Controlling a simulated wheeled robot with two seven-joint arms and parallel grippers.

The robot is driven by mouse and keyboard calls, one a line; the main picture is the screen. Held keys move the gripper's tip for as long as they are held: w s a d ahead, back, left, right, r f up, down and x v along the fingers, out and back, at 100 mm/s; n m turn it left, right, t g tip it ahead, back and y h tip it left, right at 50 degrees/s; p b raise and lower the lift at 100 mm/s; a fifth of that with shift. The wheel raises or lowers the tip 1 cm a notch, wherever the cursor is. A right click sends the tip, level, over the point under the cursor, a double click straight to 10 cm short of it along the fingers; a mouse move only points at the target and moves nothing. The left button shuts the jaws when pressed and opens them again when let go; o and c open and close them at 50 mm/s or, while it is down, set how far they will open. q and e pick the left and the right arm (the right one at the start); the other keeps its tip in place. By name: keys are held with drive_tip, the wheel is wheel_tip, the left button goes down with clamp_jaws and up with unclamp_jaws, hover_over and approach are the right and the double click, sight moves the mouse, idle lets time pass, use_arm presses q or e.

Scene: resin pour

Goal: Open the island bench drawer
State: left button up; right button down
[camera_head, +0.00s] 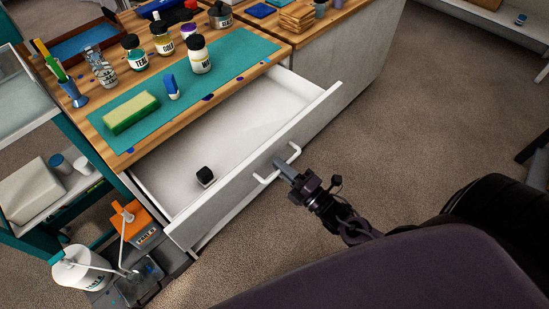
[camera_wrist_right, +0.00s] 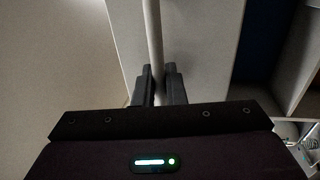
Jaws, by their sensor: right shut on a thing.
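The island bench drawer (camera_head: 225,165) is pulled well out from under the wooden bench top (camera_head: 150,82). Its white inside shows, with a small black-and-white item (camera_head: 205,176) lying in it near the left end. A white bar handle (camera_head: 264,181) is on the drawer front. My right gripper (camera_head: 284,166) is at the handle, coming from the front right. In the right wrist view the handle bar (camera_wrist_right: 153,40) runs between the two fingers of my right gripper (camera_wrist_right: 158,84), which are shut on it. My left gripper is not in view.
A teal cart (camera_head: 60,185) stands at the left. Containers (camera_head: 85,268) stand by the drawer's left end. Carpet (camera_head: 430,110) to the right is clear.

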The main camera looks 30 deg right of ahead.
drive_tip(key=shift+s, duration=0.15)
drive_tip(key=c, duration=1.6)
unclamp_jaws()
drive_tip(key=shift+c, duration=0.2)
drive_tip(key=v, duration=0.7)
drive_tip(key=shift+s+d+b, duration=0.15)
drive_tip(key=shift+s+b, duration=0.25)
drive_tip(key=shift+b, duration=0.05)
